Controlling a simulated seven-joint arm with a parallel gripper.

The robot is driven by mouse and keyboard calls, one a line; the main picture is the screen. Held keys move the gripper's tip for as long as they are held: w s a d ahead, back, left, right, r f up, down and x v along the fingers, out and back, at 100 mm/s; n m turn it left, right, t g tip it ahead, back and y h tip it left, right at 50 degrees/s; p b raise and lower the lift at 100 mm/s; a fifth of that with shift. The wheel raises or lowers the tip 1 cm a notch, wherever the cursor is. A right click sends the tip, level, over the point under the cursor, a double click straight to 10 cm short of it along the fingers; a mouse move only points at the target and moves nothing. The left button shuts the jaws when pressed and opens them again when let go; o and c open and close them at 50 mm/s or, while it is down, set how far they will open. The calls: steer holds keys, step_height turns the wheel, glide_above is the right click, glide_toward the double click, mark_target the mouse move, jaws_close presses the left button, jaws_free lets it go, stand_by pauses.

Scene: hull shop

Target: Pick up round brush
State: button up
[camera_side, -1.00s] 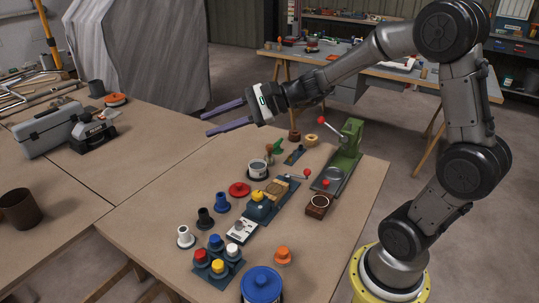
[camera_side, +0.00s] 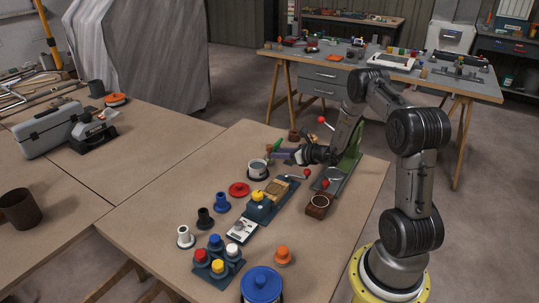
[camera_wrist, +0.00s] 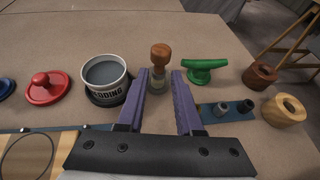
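The round brush (camera_wrist: 160,54) stands upright on the table in the wrist view, with a brown wooden knob handle above a paler lower part. My gripper (camera_wrist: 159,82) is open, its two purple fingers pointing at the brush. The lower part of the brush shows at the gap between the fingertips, one finger on each side. I cannot tell whether either finger touches it. In the side view my gripper (camera_side: 274,154) is low over the table at the brush (camera_side: 268,148), whose lower part is partly hidden.
A grey-filled tin (camera_wrist: 105,74) stands close left of the brush, with a red knobbed lid (camera_wrist: 46,89) beyond it.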

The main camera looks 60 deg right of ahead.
steer(key=shift+x, duration=4.3)
steer(key=shift+r, duration=0.1)
jaws_close()
